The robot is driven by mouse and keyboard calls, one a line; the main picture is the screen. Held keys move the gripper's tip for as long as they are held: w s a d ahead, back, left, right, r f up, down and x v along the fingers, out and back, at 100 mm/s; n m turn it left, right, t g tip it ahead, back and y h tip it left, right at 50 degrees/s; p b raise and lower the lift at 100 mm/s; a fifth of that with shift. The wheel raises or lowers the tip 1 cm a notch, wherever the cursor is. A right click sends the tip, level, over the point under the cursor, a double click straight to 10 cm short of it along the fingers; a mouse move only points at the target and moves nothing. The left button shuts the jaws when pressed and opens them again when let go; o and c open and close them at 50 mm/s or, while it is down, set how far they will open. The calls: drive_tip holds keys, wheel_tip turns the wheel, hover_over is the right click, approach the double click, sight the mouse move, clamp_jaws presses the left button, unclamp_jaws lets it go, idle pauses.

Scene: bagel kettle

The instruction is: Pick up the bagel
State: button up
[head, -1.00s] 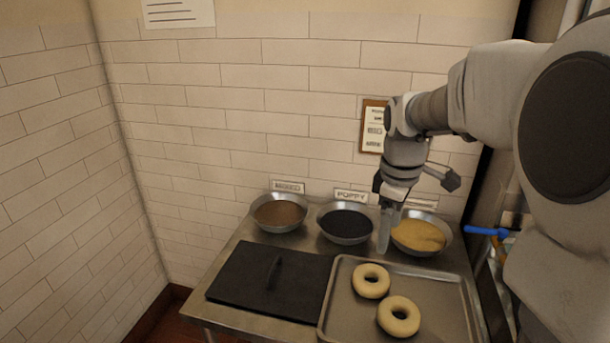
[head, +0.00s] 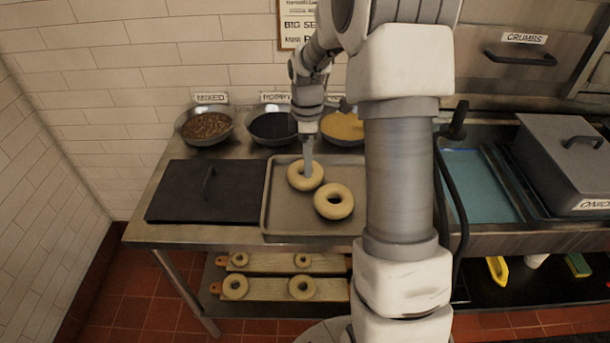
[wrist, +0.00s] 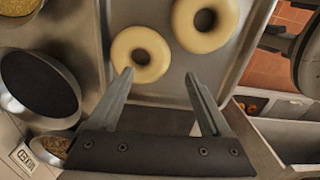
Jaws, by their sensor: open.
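Two pale, plain bagels lie flat on a metal tray (head: 270,212). The back-left bagel (head: 294,181) also shows in the wrist view (wrist: 120,50). The front-right bagel (head: 333,213) appears at the top of the wrist view (wrist: 230,20). My gripper (head: 308,170) is over the back-left bagel in the head view. In the wrist view my gripper (wrist: 159,75) has its fingers spread apart with nothing held. One fingertip overlaps the lower edge of the back-left bagel; I cannot tell whether they touch.
Bowls of mixed topping (head: 206,127), poppy (head: 273,127) and yellow topping (head: 343,127) stand behind the tray. A dark lidded slab (head: 190,195) lies left of it. Boards with bagels sit on the lower shelf (head: 245,312).

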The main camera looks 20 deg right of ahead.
wheel_tip(320, 180, down, 8)
drive_tip(key=shift+w+a+r, duration=0.1)
drive_tip(key=shift+a+r, duration=0.05)
idle(0.3)
clamp_jaws()
idle(0.4)
